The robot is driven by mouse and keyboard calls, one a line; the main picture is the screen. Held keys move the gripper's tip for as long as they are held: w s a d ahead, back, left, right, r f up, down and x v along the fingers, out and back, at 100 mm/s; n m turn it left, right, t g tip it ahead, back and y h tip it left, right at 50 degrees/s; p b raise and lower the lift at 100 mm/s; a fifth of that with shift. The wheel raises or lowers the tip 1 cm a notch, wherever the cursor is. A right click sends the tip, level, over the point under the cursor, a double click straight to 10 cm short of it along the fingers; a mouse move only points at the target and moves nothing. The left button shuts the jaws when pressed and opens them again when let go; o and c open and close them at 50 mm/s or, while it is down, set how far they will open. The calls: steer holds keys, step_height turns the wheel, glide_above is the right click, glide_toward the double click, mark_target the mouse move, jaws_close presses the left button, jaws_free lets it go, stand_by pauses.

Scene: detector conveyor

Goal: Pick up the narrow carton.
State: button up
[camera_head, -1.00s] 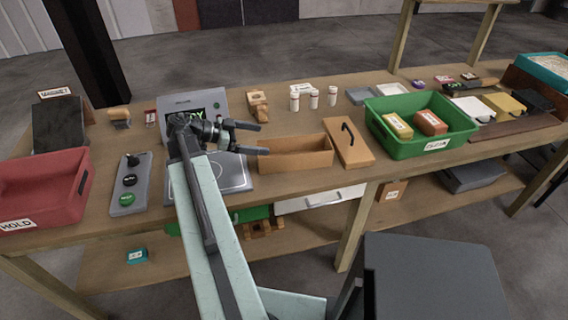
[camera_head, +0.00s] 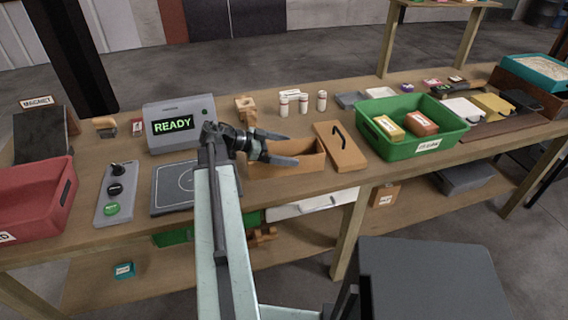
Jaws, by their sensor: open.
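My gripper (camera_head: 290,149) is open and empty, with its two dark fingers pointing right over the open tan wooden box (camera_head: 262,171). Which thing is the narrow carton I cannot tell for sure. A yellow carton-like block (camera_head: 389,127) and a reddish-brown one (camera_head: 421,123) lie side by side in the green bin (camera_head: 408,150), to the right of my gripper and well apart from it. My gripper and arm hide part of the tan box and its inside.
A tan lid with a black handle (camera_head: 336,156) lies between box and bin. Several white bottles (camera_head: 303,103) stand behind. A grey device reading READY (camera_head: 173,126), a grey plate (camera_head: 172,190), a button panel (camera_head: 114,190) and a red bin (camera_head: 35,205) are left.

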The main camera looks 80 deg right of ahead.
steer(key=shift+s+d+f, duration=0.1)
steer(key=shift+s+f, duration=0.05)
steer(key=shift+s, duration=0.2)
steer(key=shift+w, duration=0.1)
steer(key=c, duration=1.3)
steer(key=shift+o, duration=0.2)
step_height(320, 180, up, 10)
steer(key=p, duration=1)
